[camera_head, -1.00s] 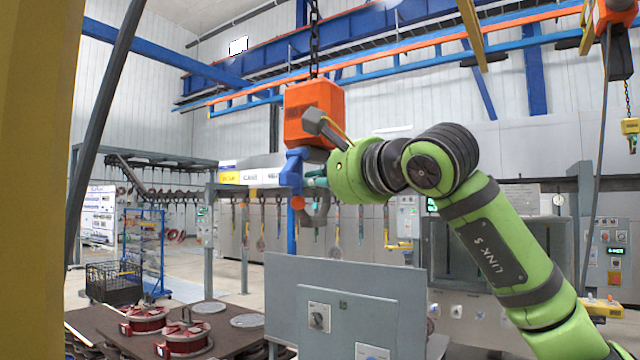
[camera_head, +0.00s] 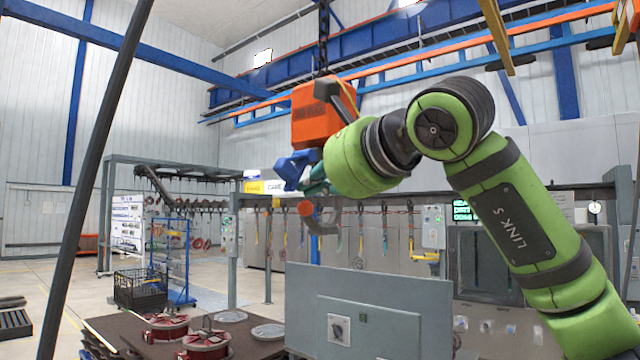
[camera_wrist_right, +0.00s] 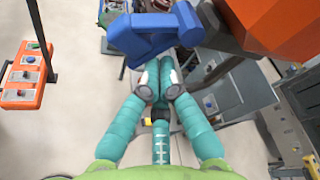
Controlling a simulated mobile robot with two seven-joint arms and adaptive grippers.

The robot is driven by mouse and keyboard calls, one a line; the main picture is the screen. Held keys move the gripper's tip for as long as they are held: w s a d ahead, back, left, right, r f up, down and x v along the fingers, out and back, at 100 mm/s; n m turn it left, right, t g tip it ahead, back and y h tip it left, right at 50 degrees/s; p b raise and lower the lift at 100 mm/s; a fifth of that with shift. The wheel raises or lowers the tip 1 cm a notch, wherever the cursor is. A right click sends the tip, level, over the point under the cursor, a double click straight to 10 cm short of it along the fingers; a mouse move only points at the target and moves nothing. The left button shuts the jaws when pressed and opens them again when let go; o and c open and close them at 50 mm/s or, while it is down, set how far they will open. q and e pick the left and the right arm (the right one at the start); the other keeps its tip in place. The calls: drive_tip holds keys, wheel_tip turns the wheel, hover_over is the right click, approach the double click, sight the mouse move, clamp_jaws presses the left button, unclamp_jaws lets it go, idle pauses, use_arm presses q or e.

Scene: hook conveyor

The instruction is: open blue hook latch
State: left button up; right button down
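The blue hook latch (camera_head: 294,166) hangs under the orange hoist block (camera_head: 318,112) and is tilted out to the left. It also shows at the top of the right wrist view (camera_wrist_right: 155,36). A grey hook (camera_head: 327,222) with an orange part lies below it. My right gripper (camera_head: 316,180) is at the latch's lower right side, partly hidden by my green wrist. In the wrist view its teal fingers (camera_wrist_right: 165,66) converge, tips together just under the latch. They seem to touch it, with nothing visible between them. My left gripper is not in view.
A chain (camera_head: 323,40) holds the hoist block. A grey cabinet (camera_head: 400,308) stands below, with a dark table (camera_head: 120,330) carrying red round parts to its left. A dark pole (camera_head: 97,180) crosses the left side. An orange control box (camera_wrist_right: 27,75) shows in the wrist view.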

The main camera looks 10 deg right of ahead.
sight(288, 158)
drive_tip(key=m, duration=0.1)
drive_tip(key=a+r+m+g+y+p, duration=0.1)
drive_tip(key=m, duration=0.1)
drive_tip(key=s+m+g+p, duration=0.1)
drive_tip(key=m, duration=0.1)
drive_tip(key=shift+s+a+r+y, duration=0.1)
drive_tip(key=shift+a+r+y, duration=0.15)
drive_tip(key=shift+a+y, duration=0.05)
drive_tip(key=m, duration=0.1)
drive_tip(key=m+g+y, duration=0.1)
drive_tip(key=r+m+p, duration=0.1)
drive_tip(key=shift+s+a+r+m+g+y, duration=0.1)
drive_tip(key=shift+s+a+m+g+y, duration=0.2)
drive_tip(key=shift+a+g, duration=0.1)
drive_tip(key=shift+r+m+g+y+p, duration=0.35)
drive_tip(key=shift+r+m+y, duration=0.2)
drive_tip(key=shift+m, duration=0.65)
